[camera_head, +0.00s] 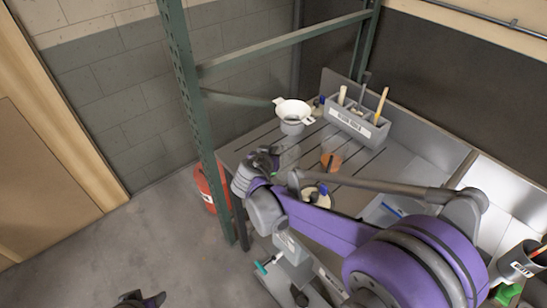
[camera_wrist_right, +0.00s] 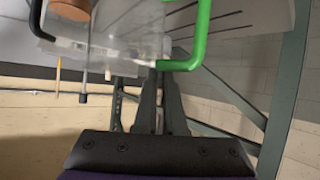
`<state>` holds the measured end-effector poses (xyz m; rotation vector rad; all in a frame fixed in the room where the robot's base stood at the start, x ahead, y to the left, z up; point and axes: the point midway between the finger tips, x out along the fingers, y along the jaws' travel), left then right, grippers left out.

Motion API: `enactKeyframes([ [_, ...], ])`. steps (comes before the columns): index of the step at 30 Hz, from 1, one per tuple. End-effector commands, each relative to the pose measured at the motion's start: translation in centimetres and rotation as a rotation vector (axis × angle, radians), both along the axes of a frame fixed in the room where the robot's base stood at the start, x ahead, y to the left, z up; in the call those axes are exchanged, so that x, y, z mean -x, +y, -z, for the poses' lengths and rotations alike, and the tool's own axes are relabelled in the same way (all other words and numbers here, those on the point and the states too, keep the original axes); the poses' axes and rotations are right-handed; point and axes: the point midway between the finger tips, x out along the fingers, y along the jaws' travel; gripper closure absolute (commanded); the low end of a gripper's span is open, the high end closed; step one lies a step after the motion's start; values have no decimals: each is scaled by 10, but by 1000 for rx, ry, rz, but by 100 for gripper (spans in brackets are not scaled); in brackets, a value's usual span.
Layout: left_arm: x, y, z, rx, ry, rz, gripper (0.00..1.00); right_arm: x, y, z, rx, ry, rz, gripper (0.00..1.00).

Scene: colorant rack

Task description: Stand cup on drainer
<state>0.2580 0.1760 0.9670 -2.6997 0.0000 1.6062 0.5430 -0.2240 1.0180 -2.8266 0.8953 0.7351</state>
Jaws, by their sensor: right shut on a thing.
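A clear see-through cup (camera_head: 289,156) is faint beside my right gripper (camera_head: 270,152) in the head view, above the grooved bench top. In the right wrist view the clear cup (camera_wrist_right: 110,38) has a green handle (camera_wrist_right: 201,35), and the shut fingers of my right gripper (camera_wrist_right: 160,100) meet it at its near side. The pale grooved surface (camera_head: 375,157), which looks like the drainer, lies below and beyond the cup. I cannot tell whether the cup touches it. My left gripper (camera_head: 138,299) shows only partly at the bottom edge, low over the floor.
A white strainer (camera_head: 293,109) sits on a grey vessel at the far left of the bench. A grey caddy (camera_head: 350,128) with tools stands behind. A copper-coloured vessel (camera_head: 332,160) is close to the cup. A green rack post (camera_head: 188,100) stands left of the bench.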

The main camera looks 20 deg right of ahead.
Motion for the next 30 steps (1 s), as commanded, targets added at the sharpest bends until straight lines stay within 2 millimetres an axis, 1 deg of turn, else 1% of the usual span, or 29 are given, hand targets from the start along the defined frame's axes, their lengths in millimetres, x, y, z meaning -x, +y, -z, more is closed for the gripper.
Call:
enactKeyframes([
  [1,1,0,3,0,2,0,50,0,0,10,0,1,0,100],
  [4,2,0,5,0,4,0,50,0,0,23,0,1,0,100],
  [12,2,0,5,0,4,0,50,0,0,24,0,0,0,100],
  [15,3,0,7,0,6,0,50,0,0,28,0,1,0,100],
  [16,3,0,7,0,6,0,50,0,0,27,0,1,0,89],
  [20,3,0,7,0,5,0,50,0,0,27,0,0,0,66],
  [21,3,0,7,0,5,0,50,0,0,27,0,0,0,62],
  [30,2,0,5,0,4,0,50,0,0,24,0,0,-1,62],
])
